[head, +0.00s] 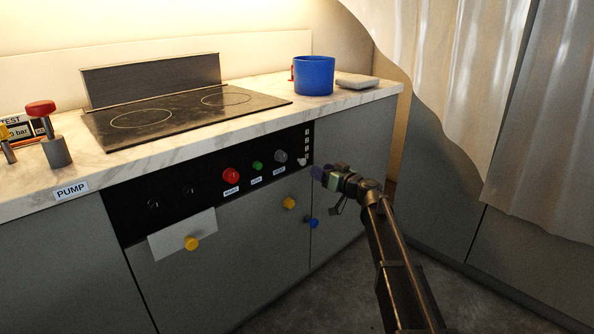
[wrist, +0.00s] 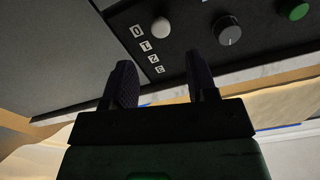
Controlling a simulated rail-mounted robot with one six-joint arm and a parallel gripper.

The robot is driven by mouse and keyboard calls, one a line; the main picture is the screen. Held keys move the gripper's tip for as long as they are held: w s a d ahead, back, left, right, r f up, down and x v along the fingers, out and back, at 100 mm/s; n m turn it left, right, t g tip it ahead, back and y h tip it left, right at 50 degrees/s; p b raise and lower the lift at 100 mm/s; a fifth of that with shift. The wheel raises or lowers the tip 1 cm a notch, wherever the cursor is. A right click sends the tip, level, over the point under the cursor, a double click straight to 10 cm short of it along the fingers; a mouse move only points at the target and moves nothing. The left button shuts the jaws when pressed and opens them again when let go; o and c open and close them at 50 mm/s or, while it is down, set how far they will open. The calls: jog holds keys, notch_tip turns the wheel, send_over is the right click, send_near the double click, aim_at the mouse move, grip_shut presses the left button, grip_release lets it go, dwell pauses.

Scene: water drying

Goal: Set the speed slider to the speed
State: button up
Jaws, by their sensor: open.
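The speed slider's white knob (head: 302,161) is at the lower end of a column of white number labels (head: 307,142) on the black control panel (head: 130,206). In the wrist view the white knob (wrist: 161,27) is beside the label 0, above the gap between my fingers. My gripper (head: 319,173) is just right of and below the knob in the head view. In the wrist view my gripper (wrist: 160,68) is open with two dark fingers, empty and apart from the knob.
A grey dial (wrist: 229,30), a green button (head: 257,167) and a red knob (head: 230,175) are along the panel. A blue pot (head: 314,75) stands on the marble counter (head: 260,115). Yellow knobs are lower on the cabinet front.

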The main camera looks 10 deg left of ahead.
aim_at(304, 163)
jog(key=x, duration=1)
jog(key=shift+w+a, duration=0.25)
jog(key=shift+a, duration=0.05)
grip_shut()
